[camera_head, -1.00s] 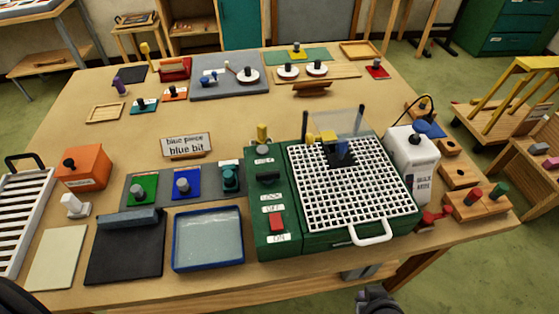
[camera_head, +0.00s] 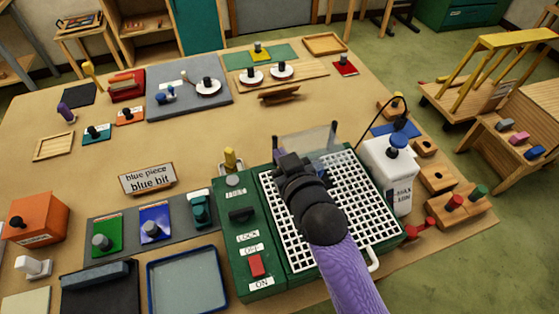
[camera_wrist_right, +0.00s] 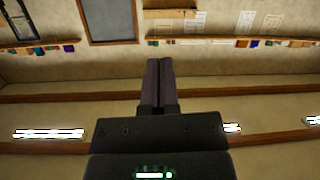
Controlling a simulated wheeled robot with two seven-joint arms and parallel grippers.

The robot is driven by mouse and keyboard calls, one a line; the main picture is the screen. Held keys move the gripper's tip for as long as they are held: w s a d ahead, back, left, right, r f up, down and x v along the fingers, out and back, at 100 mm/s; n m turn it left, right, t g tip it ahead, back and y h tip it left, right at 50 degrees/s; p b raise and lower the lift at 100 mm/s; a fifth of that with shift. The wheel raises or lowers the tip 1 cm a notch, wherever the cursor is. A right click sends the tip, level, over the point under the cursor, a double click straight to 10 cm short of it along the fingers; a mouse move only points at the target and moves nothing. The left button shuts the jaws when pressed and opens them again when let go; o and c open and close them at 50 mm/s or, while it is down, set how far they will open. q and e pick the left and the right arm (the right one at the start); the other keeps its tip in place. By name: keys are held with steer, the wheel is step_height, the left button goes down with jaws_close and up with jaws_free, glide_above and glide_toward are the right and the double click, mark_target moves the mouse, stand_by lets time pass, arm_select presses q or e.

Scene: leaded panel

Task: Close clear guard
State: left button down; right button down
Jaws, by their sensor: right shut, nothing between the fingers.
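The green machine (camera_head: 243,270) with a white grid top (camera_head: 350,200) stands at the right front of the table. Its clear guard (camera_head: 318,139) is a see-through panel standing raised at the back of the grid, with a dark post at each side. My right gripper (camera_head: 278,145) is over the grid, close to the guard's left side; I cannot tell whether it touches. In the right wrist view its two fingers (camera_wrist_right: 158,85) are together and empty, with the far wall beyond. My arm hides the middle of the grid. My left gripper is not in view.
A white bottle with a blue cap (camera_head: 388,172) stands right of the machine, beside wooden blocks (camera_head: 437,178). A yellow-topped knob (camera_head: 231,160) rises at the machine's back left. A blue tray (camera_head: 187,280) lies at its left. The table behind the sign (camera_head: 148,178) is mostly clear.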

steer(key=f, duration=0.1)
steer(key=w+f, duration=0.2)
steer(key=shift+a+f, duration=0.15)
steer(key=shift+a, duration=0.1)
steer(key=shift+s+d+f, duration=0.2)
steer(key=shift+s+f, duration=0.05)
steer(key=shift+f, duration=0.25)
